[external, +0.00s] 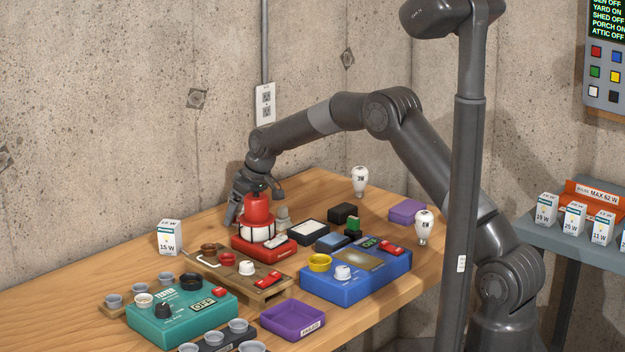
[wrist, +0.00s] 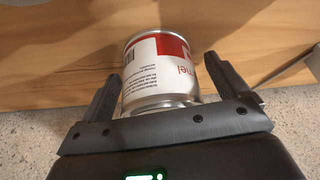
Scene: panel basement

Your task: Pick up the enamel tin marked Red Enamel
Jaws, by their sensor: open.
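In the external view my gripper (external: 240,205) is low at the table's back, behind a red lantern-like object (external: 257,210). I cannot make out the tin there; it appears hidden.
A boxed 15 W bulb (external: 170,238) stands left of my gripper. In front are a wooden stand (external: 265,291), a teal tester (external: 175,322), a blue unit (external: 340,290) and a purple tray (external: 293,320). The back wall is close behind; bare tabletop lies left.

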